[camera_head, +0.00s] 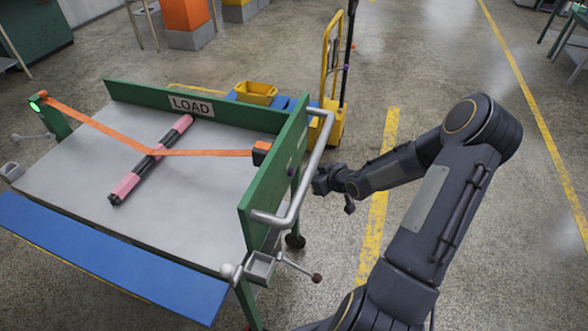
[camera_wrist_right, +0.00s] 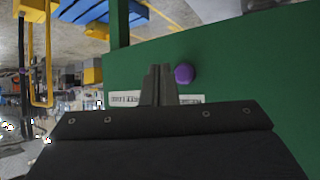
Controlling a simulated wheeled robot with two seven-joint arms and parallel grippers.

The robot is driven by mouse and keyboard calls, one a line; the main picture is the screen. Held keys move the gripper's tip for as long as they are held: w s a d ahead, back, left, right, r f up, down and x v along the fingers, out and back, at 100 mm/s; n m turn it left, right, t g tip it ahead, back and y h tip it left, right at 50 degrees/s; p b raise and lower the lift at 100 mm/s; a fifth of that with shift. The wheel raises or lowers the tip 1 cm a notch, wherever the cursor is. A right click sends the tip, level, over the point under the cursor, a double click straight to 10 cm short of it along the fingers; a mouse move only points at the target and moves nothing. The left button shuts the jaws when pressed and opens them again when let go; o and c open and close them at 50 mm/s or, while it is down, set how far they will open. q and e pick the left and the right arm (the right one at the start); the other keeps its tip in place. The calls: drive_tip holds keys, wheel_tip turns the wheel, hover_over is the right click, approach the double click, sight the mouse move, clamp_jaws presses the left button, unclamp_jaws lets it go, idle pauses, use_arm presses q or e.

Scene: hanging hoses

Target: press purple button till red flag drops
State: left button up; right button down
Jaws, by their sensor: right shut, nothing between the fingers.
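The purple button (camera_wrist_right: 184,74) is a small round knob on a green panel (camera_wrist_right: 230,60) in the right wrist view. My right gripper (camera_wrist_right: 158,72) is shut and empty, its tips pointing at the panel just left of the button in that view. I cannot tell whether the tips touch the panel. In the head view my right gripper (camera_head: 320,181) is beside the outer side of the green end wall (camera_head: 272,180) of the cart; the button is not visible there. I cannot make out a red flag in either view. My left gripper is not in view.
A grey cart bed (camera_head: 200,200) carries a pink and black bar (camera_head: 150,162) under an orange strap (camera_head: 105,128). A green light (camera_head: 35,106) glows on the left post. A grey handle rail (camera_head: 305,170) juts out near my right gripper. A yellow hand truck (camera_head: 333,75) stands behind.

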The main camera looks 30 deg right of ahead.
drive_tip(key=shift+s+d+f+p, duration=0.1)
drive_tip(key=shift+s+d+p, duration=0.75)
drive_tip(key=shift+s, duration=0.25)
